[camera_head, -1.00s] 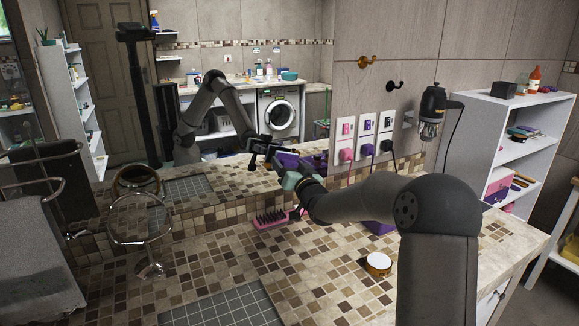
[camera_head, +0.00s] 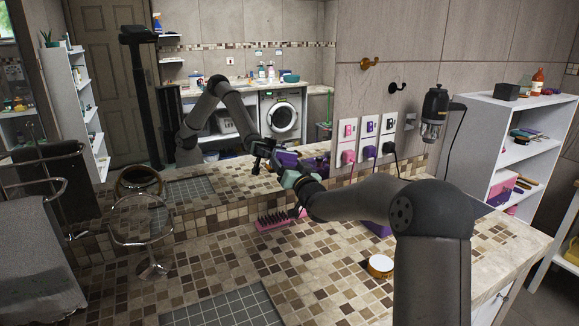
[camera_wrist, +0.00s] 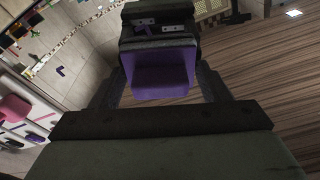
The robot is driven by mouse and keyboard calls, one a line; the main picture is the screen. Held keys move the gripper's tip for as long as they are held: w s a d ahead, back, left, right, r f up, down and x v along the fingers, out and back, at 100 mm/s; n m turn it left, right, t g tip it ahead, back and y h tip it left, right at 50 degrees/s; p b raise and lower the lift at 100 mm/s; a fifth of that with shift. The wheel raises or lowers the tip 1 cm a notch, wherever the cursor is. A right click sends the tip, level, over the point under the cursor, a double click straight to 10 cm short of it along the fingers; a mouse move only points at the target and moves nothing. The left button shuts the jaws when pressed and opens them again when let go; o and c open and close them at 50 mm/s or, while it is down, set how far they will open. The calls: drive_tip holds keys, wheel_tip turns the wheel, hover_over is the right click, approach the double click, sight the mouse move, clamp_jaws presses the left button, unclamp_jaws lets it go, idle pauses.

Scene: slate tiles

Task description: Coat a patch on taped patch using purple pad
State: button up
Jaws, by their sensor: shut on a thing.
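My gripper (camera_wrist: 160,95) is shut on the purple pad (camera_wrist: 162,78), which sits between its two fingers in the wrist view. In the head view my gripper (camera_head: 292,180) is above the back of the mosaic counter, near the mirror; the pad cannot be made out there. A grey gridded panel (camera_head: 225,306) lies on the counter at the bottom, well in front and to the left of my gripper. It may be the taped patch; I cannot make out tape edges.
A pink brush (camera_head: 280,220) lies below my gripper. A round mirror on a stand (camera_head: 141,222) is at left. A gold-rimmed round tub (camera_head: 380,266) and a partly hidden purple box (camera_head: 378,229) are at right. The big wall mirror reflects my arm. The counter's middle is mostly clear.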

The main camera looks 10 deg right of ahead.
sight(315, 152)
drive_tip(key=shift+d, duration=0.1)
drive_tip(key=shift+w+d+r+p, duration=0.1)
drive_tip(key=shift+w+d+p, duration=0.35)
drive_tip(key=shift+d, duration=1.3)
drive_tip(key=shift+w+d+p, duration=0.3)
drive_tip(key=shift+w+d, duration=0.35)
drive_tip(key=shift+d, duration=1.1)
drive_tip(key=shift+w+d+r+p, duration=0.1)
drive_tip(key=shift+w+d+p, duration=0.35)
drive_tip(key=shift+d, duration=1.3)
drive_tip(key=shift+w+d+f+b, duration=0.1)
drive_tip(key=shift+f+b, duration=0.05)
drive_tip(key=shift+b, duration=0.15)
drive_tip(key=shift+f, duration=0.1)
